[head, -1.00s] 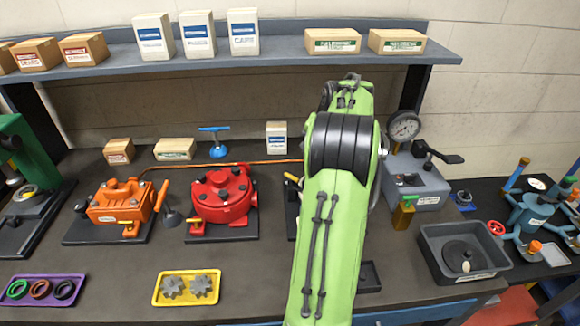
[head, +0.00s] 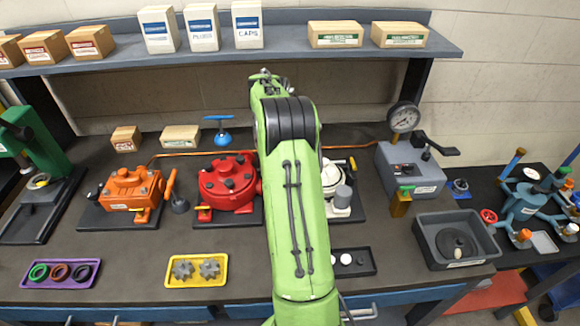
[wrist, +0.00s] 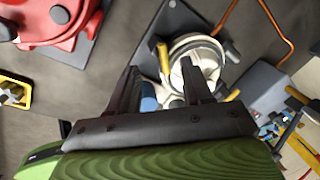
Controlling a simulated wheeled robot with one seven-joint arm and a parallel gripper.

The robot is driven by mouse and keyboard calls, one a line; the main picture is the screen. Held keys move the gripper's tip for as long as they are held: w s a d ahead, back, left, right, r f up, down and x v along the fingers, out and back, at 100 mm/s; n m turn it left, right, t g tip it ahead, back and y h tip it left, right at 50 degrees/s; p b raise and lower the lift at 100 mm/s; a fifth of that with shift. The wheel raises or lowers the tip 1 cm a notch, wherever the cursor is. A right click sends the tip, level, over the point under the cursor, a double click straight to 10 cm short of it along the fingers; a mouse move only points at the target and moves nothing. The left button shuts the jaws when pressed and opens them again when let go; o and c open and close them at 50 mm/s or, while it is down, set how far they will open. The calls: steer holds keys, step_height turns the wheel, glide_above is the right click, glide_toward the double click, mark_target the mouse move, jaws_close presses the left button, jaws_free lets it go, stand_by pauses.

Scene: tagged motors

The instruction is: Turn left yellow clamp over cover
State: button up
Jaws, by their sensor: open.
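A white round motor (wrist: 183,46) on a dark base plate shows in the wrist view, just beyond my gripper. A yellow clamp (wrist: 163,56) stands at its left side, upright and apart from the fingers. A second yellow clamp (wrist: 233,95) is at its right side, partly behind the right finger. My gripper (wrist: 160,76) is open, its fingertips near the motor's near left edge. I cannot tell whether a cover is seated on the motor. In the head view the white motor (head: 337,181) is partly hidden by my green arm, and my gripper is hidden.
A red motor (head: 228,182) and an orange motor (head: 125,187) stand to the left. A gauge unit (head: 411,168) and a grey bin (head: 430,232) are to the right. A black tray (head: 348,263) lies in front of the white motor.

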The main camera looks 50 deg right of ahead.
steer(key=f, duration=0.2)
steer(key=d+f, duration=0.1)
steer(key=f, duration=0.4)
steer(key=shift+d+f, duration=0.3)
steer(key=shift+s, duration=0.1)
jaws_close()
